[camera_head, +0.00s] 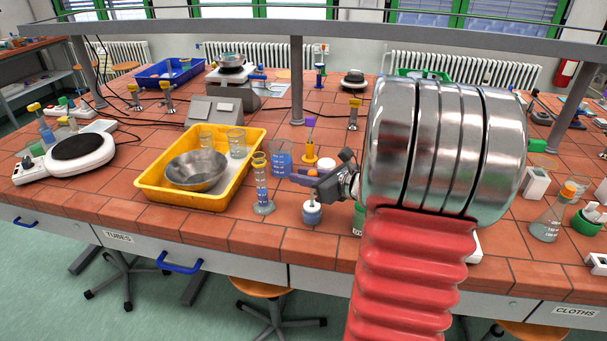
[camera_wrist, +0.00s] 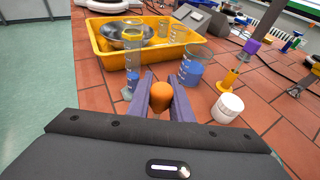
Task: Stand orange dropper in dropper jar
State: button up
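The orange dropper shows as an orange bulb (camera_wrist: 161,97) between the two fingers of my gripper (camera_wrist: 162,96), which appear to touch it on both sides. In the head view my gripper (camera_head: 304,178) reaches left over the front of the bench. A small white-topped jar with a blue lower part (camera_head: 312,215), seemingly the dropper jar, stands just below it. A thin stem shows between the gripper and the jar; I cannot tell whether its tip is inside. The jar is hidden in the wrist view.
A graduated cylinder (camera_head: 262,185), a beaker of blue liquid (camera_head: 281,158) and a yellow tray (camera_head: 150,187) stand left of my gripper. The bench's front edge is close.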

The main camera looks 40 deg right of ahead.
jog(key=shift+f, duration=0.95)
jog(key=shift+f, duration=0.35)
jog(key=shift+f, duration=0.4)
jog(key=shift+o, duration=0.7)
jog(key=o, duration=0.5)
jog(key=v, duration=1.3)
jog(key=shift+s, duration=0.4)
jog(key=shift+w+a, duration=0.1)
jog(key=shift+a, duration=0.05)
